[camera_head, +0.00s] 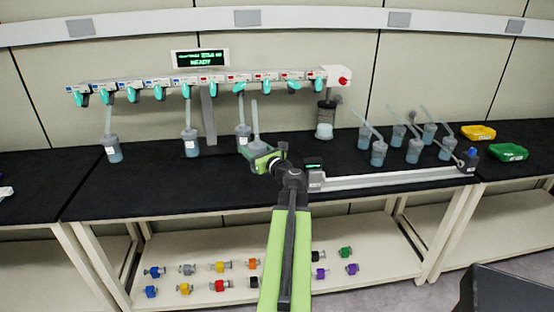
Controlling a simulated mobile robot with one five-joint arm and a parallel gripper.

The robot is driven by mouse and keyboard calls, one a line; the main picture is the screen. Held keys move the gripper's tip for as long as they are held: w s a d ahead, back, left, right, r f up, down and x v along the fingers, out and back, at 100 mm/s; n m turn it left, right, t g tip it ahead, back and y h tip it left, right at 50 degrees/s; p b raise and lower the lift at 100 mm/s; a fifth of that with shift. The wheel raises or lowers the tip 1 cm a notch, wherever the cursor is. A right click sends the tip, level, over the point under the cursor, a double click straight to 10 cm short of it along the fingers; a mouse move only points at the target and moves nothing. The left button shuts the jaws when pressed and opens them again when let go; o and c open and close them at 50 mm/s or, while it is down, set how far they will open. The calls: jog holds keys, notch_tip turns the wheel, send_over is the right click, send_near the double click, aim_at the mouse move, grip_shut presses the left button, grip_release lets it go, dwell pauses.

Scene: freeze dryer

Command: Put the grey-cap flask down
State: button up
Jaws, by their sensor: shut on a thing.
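My green arm reaches up from the bottom middle. My gripper (264,162) is shut on a flask with a grey cap (255,143), which stands out over the black bench (180,185). A thin glass tube rises from its cap. Its lower part is hidden behind the gripper, so I cannot tell whether its base touches the bench. Another flask (241,131) is close behind it on the left, under the manifold. Two more flasks (112,149) (190,144) are below the manifold further left, each with a tube rising toward a port.
The manifold (150,86) with teal valves and a READY display (200,59) spans the back. Several flasks (379,152) with slanted tubes stand at right, behind a pale rail (390,178). Yellow (478,132) and green (508,152) trays lie far right. The bench front left of my gripper is clear.

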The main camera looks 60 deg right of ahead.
jog(key=shift+s+d, duration=0.15)
jog(key=shift+d, duration=0.2)
jog(key=s+d+f+b, duration=0.1)
jog(key=s+d+b, duration=0.1)
jog(key=s+d, duration=0.55)
jog(key=w+a+f+b, duration=0.1)
jog(key=w+f+b, duration=0.2)
jog(key=w+f, duration=0.1)
jog(key=w+f+b, duration=0.3)
jog(key=w+b, duration=0.1)
jog(key=w+a+f+b, duration=0.1)
jog(key=w+f+b, duration=0.2)
jog(key=w+f, duration=0.1)
jog(key=shift+a+f+b, duration=0.3)
jog(key=shift+a+b, duration=0.05)
jog(key=shift+b, duration=0.05)
jog(key=shift+r, duration=0.2)
jog(key=shift+f, duration=0.15)
jog(key=o, duration=1.5)
